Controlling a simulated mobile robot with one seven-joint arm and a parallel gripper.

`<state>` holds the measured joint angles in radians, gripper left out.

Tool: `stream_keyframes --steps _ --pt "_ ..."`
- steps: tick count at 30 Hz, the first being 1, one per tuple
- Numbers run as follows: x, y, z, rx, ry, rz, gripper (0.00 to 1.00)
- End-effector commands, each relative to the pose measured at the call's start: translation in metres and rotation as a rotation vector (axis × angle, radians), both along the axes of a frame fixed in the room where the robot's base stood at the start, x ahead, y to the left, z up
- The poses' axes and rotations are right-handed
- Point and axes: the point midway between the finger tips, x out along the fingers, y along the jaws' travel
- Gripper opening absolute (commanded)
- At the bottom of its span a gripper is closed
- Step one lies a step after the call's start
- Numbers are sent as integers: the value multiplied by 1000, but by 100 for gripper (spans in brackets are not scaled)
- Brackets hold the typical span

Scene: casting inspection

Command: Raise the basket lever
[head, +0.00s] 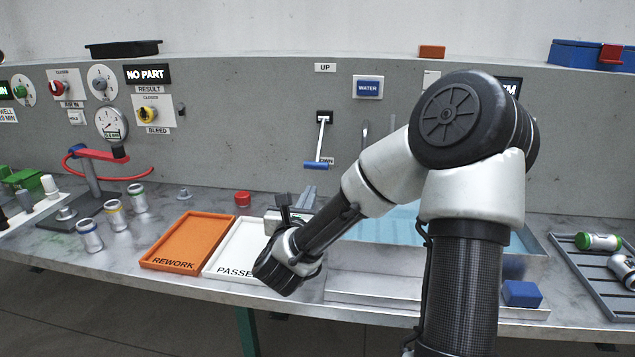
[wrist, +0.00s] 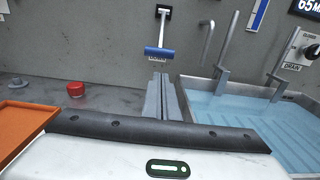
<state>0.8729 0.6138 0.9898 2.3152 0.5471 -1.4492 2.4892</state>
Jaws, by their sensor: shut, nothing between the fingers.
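The basket lever (head: 322,140) is on the grey back panel, with a pale arm hanging from a black pivot and a blue crossbar handle at its lower end. It points down, and its handle partly covers the DOWN label; the UP label (head: 325,67) is above the pivot. In the wrist view the lever's blue handle (wrist: 159,52) is at top centre. My gripper (head: 309,189) is below the handle in the head view. Its two grey fingers are together and empty, pointing toward the panel in the wrist view (wrist: 160,77), apart from the handle.
A water tank (head: 395,222) lies right of my gripper, with upright metal rods by its back edge. A red-topped part (wrist: 76,89) stands left of the fingers. The orange rework tray (head: 188,241) and the white passed tray (head: 228,262) lie in front.

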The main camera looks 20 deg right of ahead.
Motion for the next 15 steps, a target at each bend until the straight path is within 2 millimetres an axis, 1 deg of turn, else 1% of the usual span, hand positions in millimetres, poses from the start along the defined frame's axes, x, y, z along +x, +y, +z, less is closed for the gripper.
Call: stream_keyframes --steps 8,11,15 --pt "4 -2 0 -3 2 2 0" --pt "12 -8 -1 -3 2 1 0" --pt "33 -22 -2 -2 2 1 0"
